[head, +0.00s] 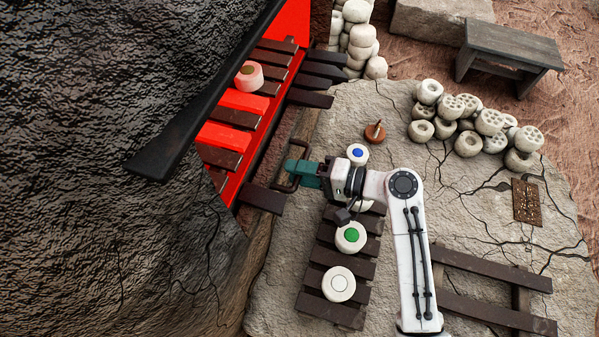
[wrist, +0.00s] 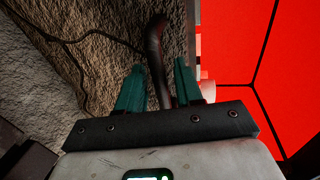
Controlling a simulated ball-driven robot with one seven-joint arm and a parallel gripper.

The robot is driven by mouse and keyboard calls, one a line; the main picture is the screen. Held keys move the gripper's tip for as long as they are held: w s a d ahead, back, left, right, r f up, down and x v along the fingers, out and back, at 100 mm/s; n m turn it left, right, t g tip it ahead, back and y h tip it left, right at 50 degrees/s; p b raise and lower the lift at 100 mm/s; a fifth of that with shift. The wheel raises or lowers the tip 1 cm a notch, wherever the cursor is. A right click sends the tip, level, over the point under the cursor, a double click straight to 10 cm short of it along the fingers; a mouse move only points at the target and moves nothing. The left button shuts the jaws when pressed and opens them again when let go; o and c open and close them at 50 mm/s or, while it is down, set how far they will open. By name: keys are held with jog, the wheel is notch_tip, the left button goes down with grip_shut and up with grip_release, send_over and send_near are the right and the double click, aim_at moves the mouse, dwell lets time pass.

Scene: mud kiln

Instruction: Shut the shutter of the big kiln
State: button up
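The big kiln (head: 120,90) is a dark, rough mass on the left of the head view. Its mouth glows red, and slats stand across it. A long dark slab edge (head: 205,100) slants above the mouth; I cannot tell if it is the shutter. The mouth is uncovered where it shows. A dark bent handle (head: 282,187) stands at the mouth's front edge; what it is fixed to is unclear. My gripper (head: 302,170) is at the handle. In the wrist view the handle bar (wrist: 157,45) runs between the teal fingers (wrist: 158,85), which stand apart with small gaps.
A pale pot (head: 249,76) sits on the slats in the mouth. Pots with blue (head: 357,154), green (head: 350,237) and white (head: 338,284) tops stand near my arm, two on a slatted rack (head: 330,313). Pale pots (head: 468,143) and a bench (head: 507,50) are farther right.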

jog(key=shift+c, duration=0.5)
grip_shut()
